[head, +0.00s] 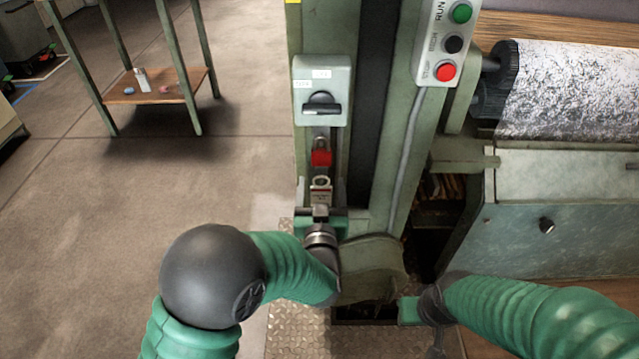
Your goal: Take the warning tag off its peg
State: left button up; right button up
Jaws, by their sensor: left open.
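The warning tag (321,194), small and pale with a red band, hangs on the green machine column below a red padlock (321,158). A light ring shows at its top; the peg itself is too small to make out. My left gripper (321,211) is open just below the tag, its jaws close to the tag's lower edge. Whether they touch the tag I cannot tell. My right gripper (409,310) is low at the right of the column's foot, mostly hidden by its own wrist, and its jaws cannot be read.
A grey switch box (322,90) with a black handle sits above the padlock. A button panel (447,42) is on the column's right. A roller (570,90) and a steel cabinet (560,225) stand at right.

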pick_arm(q)
jog(key=shift+w+r, duration=0.1)
jog(key=shift+w, duration=0.05)
jog(key=shift+c, duration=0.3)
jog(key=c, duration=1.4)
jog(key=shift+c, duration=0.2)
